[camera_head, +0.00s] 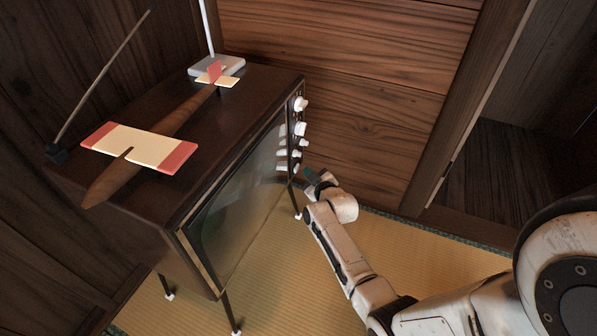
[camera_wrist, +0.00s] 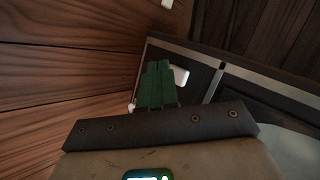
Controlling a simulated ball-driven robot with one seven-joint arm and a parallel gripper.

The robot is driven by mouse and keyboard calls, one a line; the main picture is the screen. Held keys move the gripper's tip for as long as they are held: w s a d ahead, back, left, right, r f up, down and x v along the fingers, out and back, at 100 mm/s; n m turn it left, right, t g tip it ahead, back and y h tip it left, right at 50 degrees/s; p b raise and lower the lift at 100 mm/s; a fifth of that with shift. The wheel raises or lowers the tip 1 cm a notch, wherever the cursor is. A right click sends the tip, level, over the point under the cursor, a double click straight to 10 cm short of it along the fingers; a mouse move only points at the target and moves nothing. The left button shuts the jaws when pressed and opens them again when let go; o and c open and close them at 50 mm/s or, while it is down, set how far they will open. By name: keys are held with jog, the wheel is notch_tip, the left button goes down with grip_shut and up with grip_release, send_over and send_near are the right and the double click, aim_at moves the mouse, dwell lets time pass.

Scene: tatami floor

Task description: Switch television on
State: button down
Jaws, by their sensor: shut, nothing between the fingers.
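The television (camera_head: 225,105) is a dark wooden box on thin legs, with a grey screen (camera_head: 235,200). Several white knobs (camera_head: 300,128) run down the right end of its front. My gripper (camera_head: 318,184) is in front of the lower part of this knob column. In the wrist view the green fingers (camera_wrist: 157,85) are shut together and hold nothing. A white knob (camera_wrist: 181,76) shows just right of the fingertips, on the television's dark front panel (camera_wrist: 205,68). I cannot tell whether the fingers touch it. The fingers hide part of the panel.
A wooden toy plane (camera_head: 145,148) with cream and red wings lies on the television's top. A white-based antenna (camera_head: 217,66) and a dark rod (camera_head: 100,85) stand there too. A plank wall (camera_head: 370,90) is close on the right. Tatami floor (camera_head: 290,290) is clear in front.

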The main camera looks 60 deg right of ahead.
jog(key=s+b, duration=0.5)
jog(key=s, duration=0.1)
jog(key=shift+d, duration=0.2)
dwell(0.4)
dwell(2.0)
